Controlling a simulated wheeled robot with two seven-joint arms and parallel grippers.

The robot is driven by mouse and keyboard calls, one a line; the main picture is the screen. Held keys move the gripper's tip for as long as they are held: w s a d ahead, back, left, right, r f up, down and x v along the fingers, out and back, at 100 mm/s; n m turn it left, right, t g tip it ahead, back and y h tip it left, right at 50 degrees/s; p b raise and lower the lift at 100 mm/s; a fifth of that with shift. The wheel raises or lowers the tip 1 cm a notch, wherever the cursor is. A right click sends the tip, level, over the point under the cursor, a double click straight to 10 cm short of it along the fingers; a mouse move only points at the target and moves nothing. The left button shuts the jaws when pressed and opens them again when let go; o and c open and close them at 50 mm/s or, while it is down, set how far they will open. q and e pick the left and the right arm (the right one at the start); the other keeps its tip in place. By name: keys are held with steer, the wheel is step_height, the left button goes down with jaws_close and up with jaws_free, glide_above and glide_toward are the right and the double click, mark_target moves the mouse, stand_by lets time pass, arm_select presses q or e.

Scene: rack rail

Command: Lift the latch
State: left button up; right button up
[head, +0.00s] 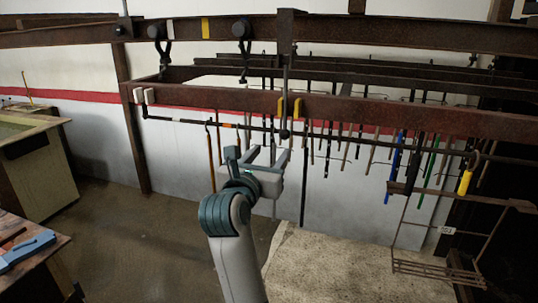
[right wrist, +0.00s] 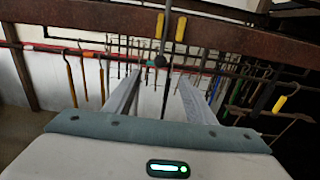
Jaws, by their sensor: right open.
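The latch looks like a thin dark vertical bar (head: 286,90) hanging from the rusty rail, with a round dark knob at its lower end. In the right wrist view the bar (right wrist: 166,25) comes down between two yellow pieces, and its knob shows between my fingers. My right gripper (head: 267,156) is open and empty, below the rail and close under the knob in the picture. Its fingertips (right wrist: 160,75) stand apart on either side of the bar's line; I see no contact. My left gripper is not in view.
The rusty rail (head: 380,114) crosses above my right gripper. Several rods and tools hang behind it. A wire basket (head: 438,270) hangs at the right. A wooden bench (head: 30,268) with a blue tool is at lower left. The floor between is clear.

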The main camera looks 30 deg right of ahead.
mark_target(283, 136)
steer(key=shift+w+d, duration=0.1)
steer(key=b+x, duration=0.1)
steer(key=x, duration=1.2)
steer(key=shift+w+d, duration=0.2)
steer(key=shift+d, duration=0.1)
steer(key=shift+c, duration=0.3)
steer(key=c, duration=0.9)
steer(key=shift+o, duration=0.2)
